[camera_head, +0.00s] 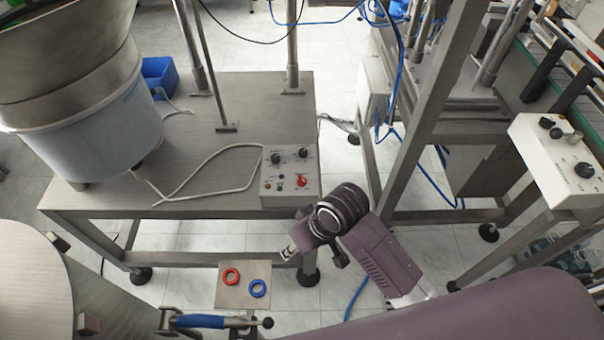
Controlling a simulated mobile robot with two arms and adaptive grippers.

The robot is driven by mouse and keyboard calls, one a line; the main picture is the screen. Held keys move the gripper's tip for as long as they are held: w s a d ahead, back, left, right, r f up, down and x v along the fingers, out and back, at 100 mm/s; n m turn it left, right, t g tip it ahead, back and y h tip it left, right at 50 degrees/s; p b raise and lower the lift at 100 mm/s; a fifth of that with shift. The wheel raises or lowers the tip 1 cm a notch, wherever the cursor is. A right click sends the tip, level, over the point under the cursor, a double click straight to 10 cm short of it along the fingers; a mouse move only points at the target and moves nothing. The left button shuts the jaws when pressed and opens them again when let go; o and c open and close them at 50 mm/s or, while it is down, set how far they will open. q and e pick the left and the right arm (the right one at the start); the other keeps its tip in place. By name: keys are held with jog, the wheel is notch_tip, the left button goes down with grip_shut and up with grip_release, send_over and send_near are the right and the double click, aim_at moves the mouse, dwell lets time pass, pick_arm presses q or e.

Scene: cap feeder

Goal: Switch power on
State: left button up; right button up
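A grey-white control box (290,176) sits at the front right corner of the steel table. It carries black knobs, small buttons and a red knob or button (301,181). A second pale control box (562,160) with dark knobs is at the right; which box holds the power switch I cannot tell. My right arm comes in from the lower right. Its gripper (290,251) is just below and in front of the first box, apart from the red knob; its fingers are small and mostly hidden, so its opening is unclear. My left gripper is out of view.
A large bowl feeder (85,110) stands on the steel table (215,105), with a white cable running to the box. A blue bin (160,77) is behind it. A small plate (243,292) with red and blue rings lies below. Metal frame posts (425,110) stand at right.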

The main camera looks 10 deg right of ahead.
jog(key=w+a+g, duration=0.1)
jog(key=w+a, duration=0.1)
jog(key=w, duration=0.3)
notch_tip(320, 180, up, 9)
jog(key=m+g+h, duration=0.1)
jog(key=h, duration=0.2)
send_over(302, 178)
jog(key=shift+a+r, duration=0.1)
notch_tip(302, 178, down, 8)
jog(key=shift+r+p, duration=0.25)
jog(key=shift+p, duration=0.25)
grip_shut()
